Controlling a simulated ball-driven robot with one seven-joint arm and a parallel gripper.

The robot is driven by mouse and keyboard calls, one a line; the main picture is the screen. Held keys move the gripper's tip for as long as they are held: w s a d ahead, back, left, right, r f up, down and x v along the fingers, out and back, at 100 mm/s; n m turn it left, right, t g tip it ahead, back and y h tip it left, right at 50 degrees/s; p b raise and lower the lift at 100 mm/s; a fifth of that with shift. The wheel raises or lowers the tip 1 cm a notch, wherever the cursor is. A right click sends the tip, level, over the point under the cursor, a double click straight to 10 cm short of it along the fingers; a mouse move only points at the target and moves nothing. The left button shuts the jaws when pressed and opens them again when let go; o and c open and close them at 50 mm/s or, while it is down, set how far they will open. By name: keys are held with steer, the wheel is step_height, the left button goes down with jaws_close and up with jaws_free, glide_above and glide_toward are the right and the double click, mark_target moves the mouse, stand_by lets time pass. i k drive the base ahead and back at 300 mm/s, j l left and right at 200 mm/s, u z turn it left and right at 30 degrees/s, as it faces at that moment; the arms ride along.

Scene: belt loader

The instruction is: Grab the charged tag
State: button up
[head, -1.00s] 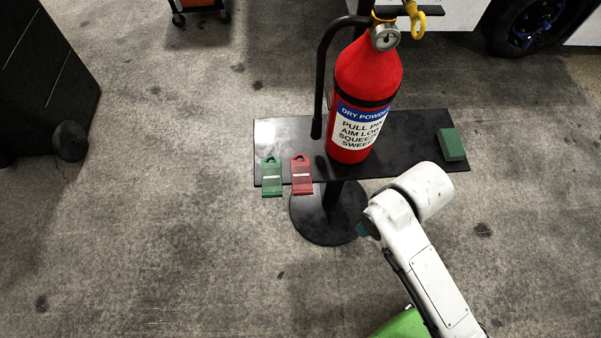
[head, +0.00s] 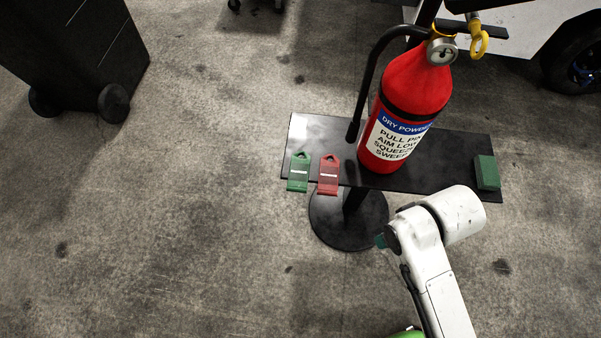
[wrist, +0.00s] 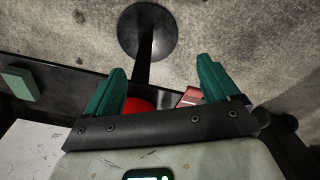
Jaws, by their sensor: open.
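Two tags hang at the front left edge of the black shelf (head: 450,150): a green tag (head: 299,172) and, right of it, a red tag (head: 329,175). Their lettering is too small to read, so I cannot tell which says charged. The red tag also shows in part in the wrist view (wrist: 190,97), beside the right finger. My gripper (wrist: 160,78) is open and empty, with its teal fingers wide apart. In the head view my arm hides most of it; it is right of and nearer than the tags, apart from both.
A red fire extinguisher (head: 413,90) stands on the shelf, just behind and right of the tags. A green block (head: 487,172) sits at the shelf's right end. The shelf's round foot (head: 340,232) is below. A dark bin (head: 75,50) stands far left. Floor before the tags is clear.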

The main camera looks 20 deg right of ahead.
mark_target(298, 178)
steer(key=i+j+z, duration=0.15)
steer(key=j+z, duration=0.2)
steer(key=j, duration=0.35)
steer(key=j+z, duration=0.3)
steer(key=j, duration=0.45)
steer(key=j+z, duration=0.35)
steer(key=j, duration=0.4)
